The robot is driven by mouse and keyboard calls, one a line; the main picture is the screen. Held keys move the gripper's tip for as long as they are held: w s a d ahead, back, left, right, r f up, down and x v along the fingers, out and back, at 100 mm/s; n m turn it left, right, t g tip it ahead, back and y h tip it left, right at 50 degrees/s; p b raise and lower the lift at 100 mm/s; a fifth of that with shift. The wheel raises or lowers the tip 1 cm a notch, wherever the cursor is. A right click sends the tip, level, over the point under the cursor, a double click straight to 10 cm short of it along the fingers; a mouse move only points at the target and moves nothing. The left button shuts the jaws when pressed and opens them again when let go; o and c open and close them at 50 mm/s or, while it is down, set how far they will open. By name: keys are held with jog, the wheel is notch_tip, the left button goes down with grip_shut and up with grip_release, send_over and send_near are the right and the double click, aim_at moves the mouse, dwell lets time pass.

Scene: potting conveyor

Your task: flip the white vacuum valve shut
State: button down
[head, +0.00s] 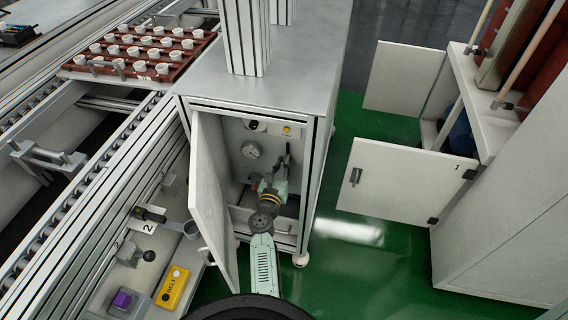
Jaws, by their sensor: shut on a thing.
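My arm reaches into the open cabinet (268,108), past its white door. My gripper (284,160) is inside, near the right side of the back panel, small and dark in the head view. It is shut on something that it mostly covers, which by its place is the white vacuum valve. The valve's body and lever cannot be made out behind the gripper, so the lever's angle cannot be told.
The cabinet door (208,190) stands open close to the left of my arm. A control panel with a yellow box (173,288) and a purple button (122,299) is at lower left. A red tray (140,57) of white pots sits on the conveyor.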

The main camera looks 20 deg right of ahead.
jog(key=n, duration=0.2)
jog(key=w+a+n+p, duration=0.1)
jog(key=n, duration=0.1)
jog(key=shift+a+f+p, duration=0.2)
jog(key=shift+p, duration=0.1)
jog(key=n, duration=0.3)
jog(key=a+f+n+p, duration=0.1)
jog(key=n, duration=0.1)
jog(key=shift+w+f, duration=0.1)
jog(key=shift+w, duration=0.2)
jog(key=n, duration=0.2)
jog(key=f+n+p, duration=0.1)
jog(key=shift+w+a+f+n, duration=0.1)
jog(key=shift+w+a+n, duration=0.05)
jog(key=shift+a+n, duration=0.15)
jog(key=shift+f+n, duration=0.4)
jog(key=shift+n, duration=0.6)
jog(key=shift+f+n, duration=0.4)
jog(key=shift+n, duration=0.6)
jog(key=c, duration=1.6)
grip_release()
jog(key=v, duration=0.7)
jog(key=shift+a, duration=0.25)
